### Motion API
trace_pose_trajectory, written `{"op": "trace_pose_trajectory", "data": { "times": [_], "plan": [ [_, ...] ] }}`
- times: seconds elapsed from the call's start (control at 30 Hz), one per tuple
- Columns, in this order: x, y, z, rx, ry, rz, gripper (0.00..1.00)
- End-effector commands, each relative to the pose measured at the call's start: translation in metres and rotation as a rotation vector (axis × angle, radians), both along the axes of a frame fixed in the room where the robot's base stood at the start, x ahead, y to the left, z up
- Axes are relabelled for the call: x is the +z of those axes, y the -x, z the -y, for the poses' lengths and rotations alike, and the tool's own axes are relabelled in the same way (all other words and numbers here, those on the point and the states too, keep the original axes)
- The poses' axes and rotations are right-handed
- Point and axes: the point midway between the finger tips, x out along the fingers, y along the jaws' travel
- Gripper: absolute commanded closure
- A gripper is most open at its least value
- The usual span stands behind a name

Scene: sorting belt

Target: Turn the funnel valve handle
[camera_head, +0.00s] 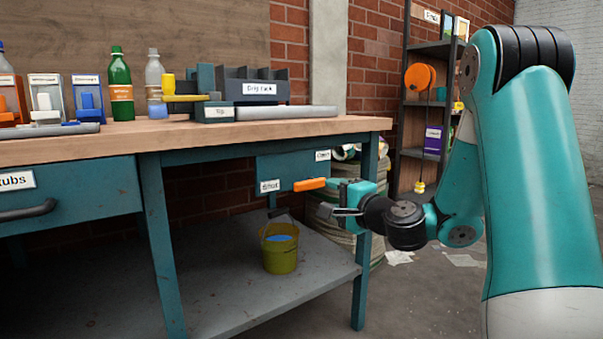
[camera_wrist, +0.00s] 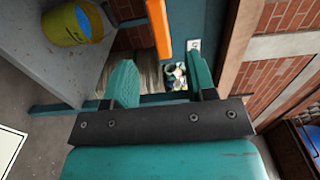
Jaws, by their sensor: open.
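The orange valve handle (camera_head: 309,184) sits low on a teal panel (camera_head: 285,168) under the bench top. It lies nearly level, its free end to the right, between a label reading "Shut" (camera_head: 270,186) at left and one reading "Open" (camera_head: 322,156) at upper right. My gripper (camera_head: 338,200) is open and empty, just right of the handle. In the wrist view the orange handle (camera_wrist: 158,28) shows just beyond the two teal fingertips (camera_wrist: 162,72), between them across the picture. It appears apart from both fingers. A dark spout (camera_head: 278,212) hangs under the panel.
A yellow bucket (camera_head: 279,252) with blue contents stands on the lower shelf (camera_head: 220,296) below the spout. The bench leg (camera_head: 361,280) is close to my gripper. Bottles, bins and tools sit on the bench top (camera_head: 340,125).

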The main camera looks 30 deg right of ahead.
Motion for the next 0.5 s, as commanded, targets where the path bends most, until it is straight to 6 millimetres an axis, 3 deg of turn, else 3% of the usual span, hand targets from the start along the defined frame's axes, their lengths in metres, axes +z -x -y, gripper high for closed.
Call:
{"op": "trace_pose_trajectory", "data": {
  "times": [0.3, 0.5],
  "plan": [
    [0.001, -0.074, -0.005, 0.005, 0.002, 0.003, 0.49],
    [-0.001, -0.108, -0.005, 0.003, 0.002, 0.002, 0.49]
  ]
}}
